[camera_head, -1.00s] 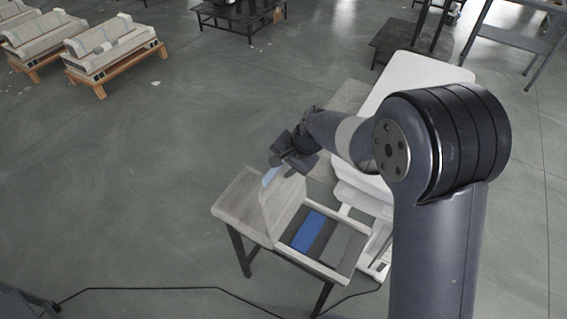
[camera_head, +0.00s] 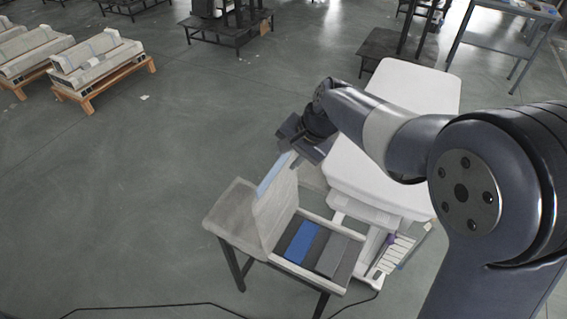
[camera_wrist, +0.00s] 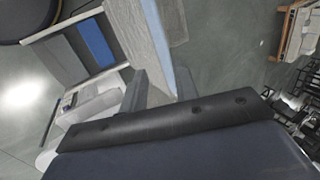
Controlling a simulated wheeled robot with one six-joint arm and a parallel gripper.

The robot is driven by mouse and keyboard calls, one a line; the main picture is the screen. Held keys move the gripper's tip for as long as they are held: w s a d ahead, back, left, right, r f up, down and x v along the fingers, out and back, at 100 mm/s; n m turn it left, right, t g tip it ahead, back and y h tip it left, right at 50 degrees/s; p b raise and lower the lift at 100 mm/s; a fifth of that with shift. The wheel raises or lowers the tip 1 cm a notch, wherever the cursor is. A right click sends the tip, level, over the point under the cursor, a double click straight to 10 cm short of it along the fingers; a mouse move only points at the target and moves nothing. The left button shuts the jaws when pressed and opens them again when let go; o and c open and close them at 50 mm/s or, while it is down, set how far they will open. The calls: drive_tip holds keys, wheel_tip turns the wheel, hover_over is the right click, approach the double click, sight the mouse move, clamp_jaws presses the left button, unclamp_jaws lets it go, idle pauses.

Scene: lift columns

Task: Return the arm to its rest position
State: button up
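My arm extends from the right side of the head view, its large elbow joint near the camera. My gripper (camera_head: 290,145) hangs above and beside a raised light panel (camera_head: 275,207) with a pale blue top edge. The panel stands upright at the side of an open compartment in a small table (camera_head: 232,215). A blue block (camera_head: 301,242) and a grey block (camera_head: 332,255) lie in the compartment.
A white machine or seat-like body (camera_head: 410,95) stands close behind the table, under my forearm. A tray of pale strips (camera_head: 393,257) is at its right. Wooden pallets (camera_head: 100,80) with pale parts stand far left. Floor at the left is clear; a black cable (camera_head: 150,306) crosses it.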

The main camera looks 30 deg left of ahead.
sight(276, 173)
drive_tip(key=shift+r, duration=0.15)
drive_tip(key=shift+p+x, duration=0.5)
drive_tip(key=shift+x, duration=3.45)
drive_tip(key=shift+w+d, duration=0.1)
drive_tip(key=shift+d, duration=0.05)
